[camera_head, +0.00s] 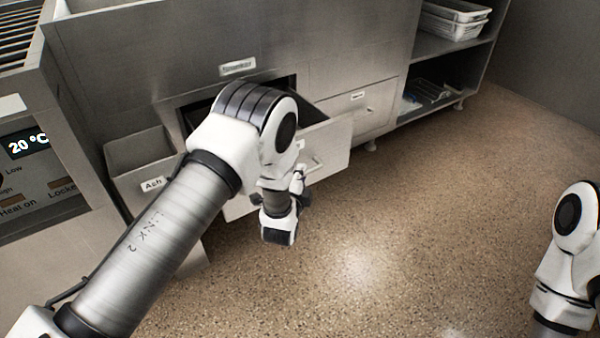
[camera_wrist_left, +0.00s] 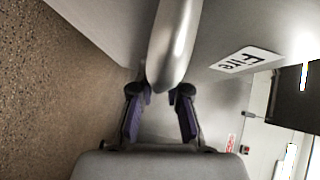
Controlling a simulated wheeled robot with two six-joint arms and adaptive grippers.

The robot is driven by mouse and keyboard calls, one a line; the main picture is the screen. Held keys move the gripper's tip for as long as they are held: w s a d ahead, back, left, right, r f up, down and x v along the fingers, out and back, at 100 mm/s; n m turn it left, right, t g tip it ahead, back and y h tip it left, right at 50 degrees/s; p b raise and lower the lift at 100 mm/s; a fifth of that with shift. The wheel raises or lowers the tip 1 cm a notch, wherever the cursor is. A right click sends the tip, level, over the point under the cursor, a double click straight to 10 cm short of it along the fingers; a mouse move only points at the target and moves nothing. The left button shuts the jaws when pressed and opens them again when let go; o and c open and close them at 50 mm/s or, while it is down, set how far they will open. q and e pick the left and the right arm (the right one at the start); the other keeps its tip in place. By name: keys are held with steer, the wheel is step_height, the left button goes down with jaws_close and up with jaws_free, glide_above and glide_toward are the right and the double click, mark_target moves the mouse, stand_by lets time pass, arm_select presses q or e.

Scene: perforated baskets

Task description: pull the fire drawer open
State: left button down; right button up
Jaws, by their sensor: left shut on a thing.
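The fire drawer (camera_head: 338,148) stands pulled out from the dark opening in the metal cabinet in the head view. My left arm covers much of its front. In the left wrist view its grey front carries a "Fire" label (camera_wrist_left: 246,61) and a smooth metal bar handle (camera_wrist_left: 173,45). My left gripper (camera_wrist_left: 160,92) is shut on this handle, with one dark finger on each side of it. In the head view the grip is small and partly hidden by my wrist. My right arm shows at the right edge, but its gripper is out of view.
An ash drawer (camera_head: 140,170) with an open top juts out to the left. A closed labelled drawer (camera_head: 362,102) is to the right. A shelf (camera_head: 452,47) holds perforated baskets (camera_head: 455,22). The speckled floor (camera_head: 400,240) in front is clear.

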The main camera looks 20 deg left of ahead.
arm_select(q)
steer(key=c, duration=1.1)
jaws_free()
steer(key=shift+c, duration=0.2)
steer(key=s+d+r, duration=0.1)
steer(key=s, duration=1)
steer(key=shift+s+d+r, duration=0.2)
steer(key=shift+s+r, duration=0.1)
steer(key=shift+s, duration=0.1)
